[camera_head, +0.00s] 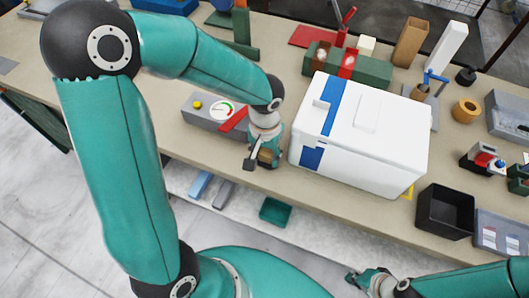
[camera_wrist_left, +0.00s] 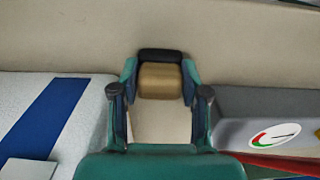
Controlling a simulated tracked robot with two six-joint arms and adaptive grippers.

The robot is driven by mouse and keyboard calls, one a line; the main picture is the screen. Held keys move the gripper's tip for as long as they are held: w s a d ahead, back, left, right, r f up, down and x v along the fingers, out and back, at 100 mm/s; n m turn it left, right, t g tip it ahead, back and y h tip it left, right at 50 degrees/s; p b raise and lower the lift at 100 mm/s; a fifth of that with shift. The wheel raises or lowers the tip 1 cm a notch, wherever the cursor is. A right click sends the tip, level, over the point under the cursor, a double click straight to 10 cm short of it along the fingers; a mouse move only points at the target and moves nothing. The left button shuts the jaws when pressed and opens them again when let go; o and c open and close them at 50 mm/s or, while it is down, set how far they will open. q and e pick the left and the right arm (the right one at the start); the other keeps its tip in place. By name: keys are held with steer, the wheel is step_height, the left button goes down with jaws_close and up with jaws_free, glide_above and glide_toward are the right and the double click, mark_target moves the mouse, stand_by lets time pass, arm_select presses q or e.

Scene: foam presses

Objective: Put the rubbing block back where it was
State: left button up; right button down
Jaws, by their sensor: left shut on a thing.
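My left gripper (camera_head: 259,158) is at the table's front edge area, between the grey gauge box and the white cooler-like box. It is shut on a small tan block with a dark strip, which looks like the rubbing block (camera_wrist_left: 160,82). In the left wrist view my left gripper (camera_wrist_left: 160,88) has a finger on each side of the block, with the black strip at the far end. In the head view the block (camera_head: 268,155) is partly hidden by the fingers. I cannot tell whether it touches the table. My right gripper (camera_head: 358,280) is low at the front, its fingers too small to judge.
The white box with a blue band (camera_head: 375,125) stands close to the right. The grey gauge box (camera_head: 201,111) with a red lever is to the left. A black bin (camera_head: 446,212) stands at the right front. A green tray (camera_head: 275,212) lies on the lower shelf.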

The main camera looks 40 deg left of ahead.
mark_target(265, 153)
arm_select(q)
steer(key=shift+f, duration=0.1)
steer(key=o, duration=1)
step_height(265, 153, up, 12)
steer(key=shift+r, duration=0.15)
stand_by(0.4)
